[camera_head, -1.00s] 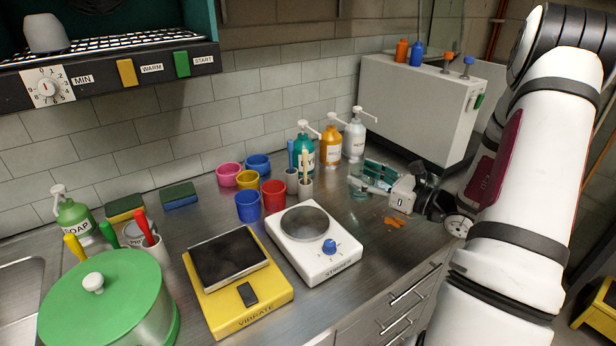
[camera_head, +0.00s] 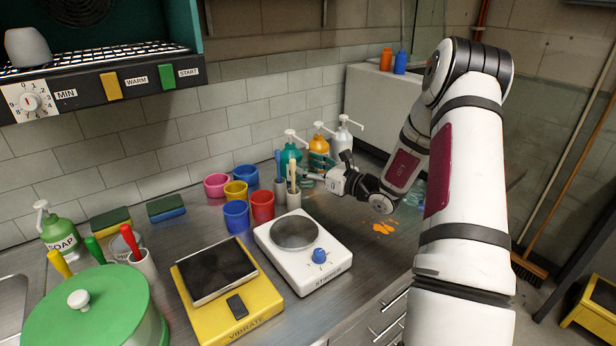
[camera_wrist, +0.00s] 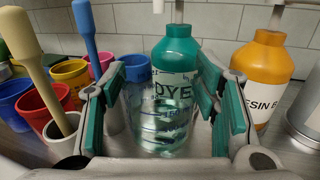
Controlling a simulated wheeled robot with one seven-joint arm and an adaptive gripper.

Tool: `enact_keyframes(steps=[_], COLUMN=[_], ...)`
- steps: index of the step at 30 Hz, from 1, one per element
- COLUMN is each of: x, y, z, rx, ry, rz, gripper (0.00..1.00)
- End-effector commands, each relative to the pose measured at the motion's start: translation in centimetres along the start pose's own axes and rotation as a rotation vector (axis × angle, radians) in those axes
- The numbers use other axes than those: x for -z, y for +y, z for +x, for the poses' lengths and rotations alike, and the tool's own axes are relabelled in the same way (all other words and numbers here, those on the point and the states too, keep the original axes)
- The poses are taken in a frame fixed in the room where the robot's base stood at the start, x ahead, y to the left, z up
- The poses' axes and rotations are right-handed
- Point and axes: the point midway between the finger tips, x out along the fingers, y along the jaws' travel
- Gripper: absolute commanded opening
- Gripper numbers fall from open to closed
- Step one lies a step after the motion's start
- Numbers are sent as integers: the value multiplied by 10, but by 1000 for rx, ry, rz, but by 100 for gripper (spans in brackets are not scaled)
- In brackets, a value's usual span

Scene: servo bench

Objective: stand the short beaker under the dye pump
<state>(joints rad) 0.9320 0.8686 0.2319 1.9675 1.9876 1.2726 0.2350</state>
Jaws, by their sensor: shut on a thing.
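The short beaker (camera_wrist: 150,128) is clear glass with blue marks. My gripper (camera_wrist: 165,112) is shut on it, with teal pads at both sides. The beaker looks upright, directly in front of the teal dye pump (camera_wrist: 183,62), whose label shows through the glass. In the head view my gripper (camera_head: 312,172) is at the right front of the dye pump (camera_head: 290,154), whose white spout points right. The beaker is hard to make out there. I cannot tell whether its base touches the counter or whether its mouth is exactly below the spout.
The orange resin pump (camera_wrist: 264,75) stands close on the right, with a white pump (camera_head: 350,143) beyond. Holders with pestles (camera_head: 293,193) stand close on the left. The stirrer (camera_head: 302,250) is in front. An orange spill (camera_head: 383,228) marks the counter.

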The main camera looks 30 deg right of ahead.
Motion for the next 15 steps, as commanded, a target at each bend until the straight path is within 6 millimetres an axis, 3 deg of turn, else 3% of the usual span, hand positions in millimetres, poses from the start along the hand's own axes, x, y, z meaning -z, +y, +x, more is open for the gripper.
enact_keyframes(steps=[9,15], x=[31,35], y=[-1,-1], z=[2,2], rx=[0,0], ry=[-1,-2], rz=[3,-1], gripper=[20,20])
